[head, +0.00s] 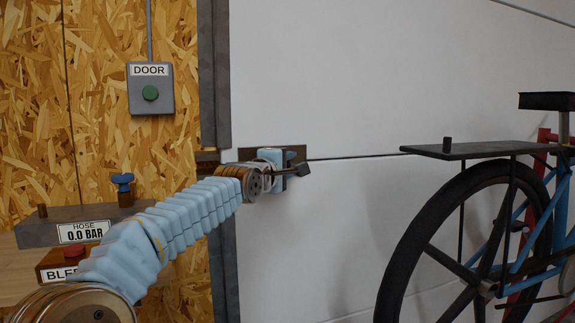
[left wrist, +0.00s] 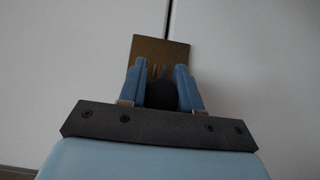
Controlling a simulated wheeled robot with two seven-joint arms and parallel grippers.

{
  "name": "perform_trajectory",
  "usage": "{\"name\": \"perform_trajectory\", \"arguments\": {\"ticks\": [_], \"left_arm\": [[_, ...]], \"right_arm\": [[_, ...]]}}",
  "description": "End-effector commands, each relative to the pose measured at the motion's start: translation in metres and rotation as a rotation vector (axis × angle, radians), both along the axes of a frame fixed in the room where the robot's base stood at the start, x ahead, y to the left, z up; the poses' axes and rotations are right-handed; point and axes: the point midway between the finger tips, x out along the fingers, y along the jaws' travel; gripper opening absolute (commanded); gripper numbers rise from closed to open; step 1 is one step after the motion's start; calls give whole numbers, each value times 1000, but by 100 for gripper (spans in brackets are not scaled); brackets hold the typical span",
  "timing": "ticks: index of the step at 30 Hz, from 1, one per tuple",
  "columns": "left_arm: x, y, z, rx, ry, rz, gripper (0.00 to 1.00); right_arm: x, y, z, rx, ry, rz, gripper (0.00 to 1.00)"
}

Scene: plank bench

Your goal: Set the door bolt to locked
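The door bolt's brass-brown plate (head: 298,151) is on the white door, beside the dark door frame. It also shows in the left wrist view (left wrist: 176,52). My left gripper (head: 284,162) is at the bolt, partly covering it. In the left wrist view its two blue fingers (left wrist: 161,82) are on either side of a dark round knob (left wrist: 162,96) and appear to press on it. How far the bolt is slid is hidden. My right gripper is not in view.
A bicycle (head: 440,250) with a dark rack stands at right in front of the door. A grey DOOR box (head: 151,88) with a green button is on the chipboard wall. A HOSE gauge block (head: 60,230) and a BLEED box (head: 56,262) are at lower left.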

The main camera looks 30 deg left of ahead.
Motion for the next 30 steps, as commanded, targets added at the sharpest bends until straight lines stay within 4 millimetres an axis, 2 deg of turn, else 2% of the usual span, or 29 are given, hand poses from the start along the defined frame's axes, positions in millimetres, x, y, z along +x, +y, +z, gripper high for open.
{"name": "perform_trajectory", "arguments": {"ticks": [11, 14, 17, 21, 30], "left_arm": [[-6, 8, -3, -2, 2, 8, 0], [-14, 17, -5, -3, 2, 12, 0], [-26, 27, -9, -2, -1, 12, 0], [-38, 35, -5, 1, -1, 8, 0], [-42, 39, -1, 3, 2, 6, 0]], "right_arm": [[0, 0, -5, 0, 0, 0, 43], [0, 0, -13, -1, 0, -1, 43], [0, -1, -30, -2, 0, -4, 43], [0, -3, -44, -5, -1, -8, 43], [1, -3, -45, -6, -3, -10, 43]]}}
